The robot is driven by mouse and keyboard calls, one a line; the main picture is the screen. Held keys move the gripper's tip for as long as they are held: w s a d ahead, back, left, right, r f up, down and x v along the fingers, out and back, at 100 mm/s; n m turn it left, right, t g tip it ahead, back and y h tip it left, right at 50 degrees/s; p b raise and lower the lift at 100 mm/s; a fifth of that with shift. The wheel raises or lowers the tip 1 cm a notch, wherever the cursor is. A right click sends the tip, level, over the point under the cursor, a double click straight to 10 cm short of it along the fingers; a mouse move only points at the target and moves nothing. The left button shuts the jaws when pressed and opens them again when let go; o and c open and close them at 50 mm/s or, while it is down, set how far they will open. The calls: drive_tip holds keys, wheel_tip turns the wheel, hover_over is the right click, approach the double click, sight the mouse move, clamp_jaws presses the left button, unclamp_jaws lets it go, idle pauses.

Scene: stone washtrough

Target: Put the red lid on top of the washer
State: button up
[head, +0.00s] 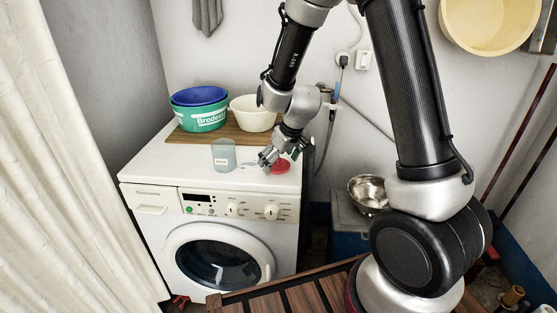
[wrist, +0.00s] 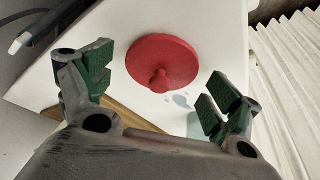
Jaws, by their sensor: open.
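The red lid (head: 281,166) lies on the white top of the washer (head: 150,165), near its right side. In the wrist view the lid (wrist: 162,52) is a red disc with a small round knob facing my camera. My gripper (head: 268,160) is open and empty, just left of the lid in the head view. In the wrist view my gripper's green-padded fingers (wrist: 155,82) are spread wide, with the lid's knob showing between and beyond them. I cannot tell the exact gap between fingers and lid.
A clear jar (head: 223,156) stands on the washer left of my gripper. Behind are a wooden board (head: 185,137), a green basin (head: 199,117) with a blue one inside, and a cream bowl (head: 252,115). A steel bowl (head: 367,192) sits to the right. A curtain (head: 60,170) hangs left.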

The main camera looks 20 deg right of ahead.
drive_tip(key=v, duration=1.2)
drive_tip(key=s+d+r+m, duration=0.1)
drive_tip(key=s+d+r, duration=0.3)
drive_tip(key=s, duration=0.4)
drive_tip(key=s+d+r+m+h, duration=0.1)
drive_tip(key=s+d+r, duration=0.3)
drive_tip(key=s, duration=0.4)
drive_tip(key=s+d+r+m, duration=0.2)
drive_tip(key=s+d+r, duration=0.2)
drive_tip(key=s, duration=0.4)
drive_tip(key=shift+s+d+r+h, duration=0.15)
drive_tip(key=shift+d+r+h, duration=0.05)
drive_tip(key=shift+h, duration=0.2)
